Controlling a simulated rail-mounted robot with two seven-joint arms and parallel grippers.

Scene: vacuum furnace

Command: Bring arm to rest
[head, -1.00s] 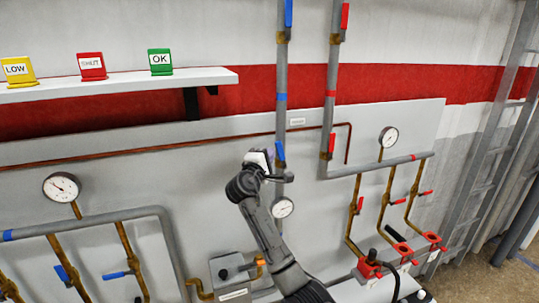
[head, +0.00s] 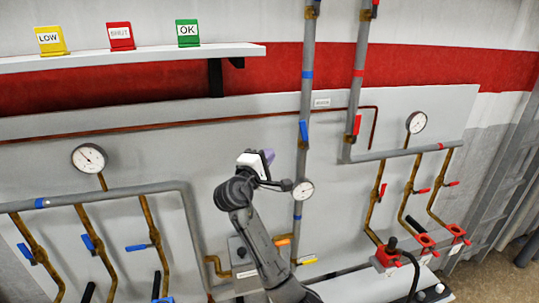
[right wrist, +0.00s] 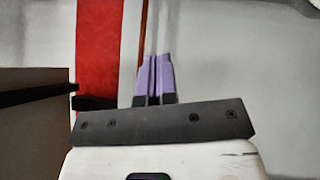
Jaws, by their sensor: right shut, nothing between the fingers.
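My right arm reaches up from the bottom middle of the head view, in front of the grey panel (head: 240,150). Its gripper (head: 268,156) is near the panel's middle, left of the vertical grey pipe and its small gauge (head: 303,190). In the right wrist view the purple fingers (right wrist: 154,78) are together with nothing between them. They point toward a blurred wall with a red band (right wrist: 97,50). My left gripper is in neither view.
A shelf (head: 130,58) carries yellow LOW (head: 51,41), red SHUT (head: 121,37) and green OK (head: 188,33) signs. Pipes with valves and gauges (head: 89,158) line the panel. Red fittings (head: 387,256) stand at lower right, with a ladder (head: 500,180) beyond.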

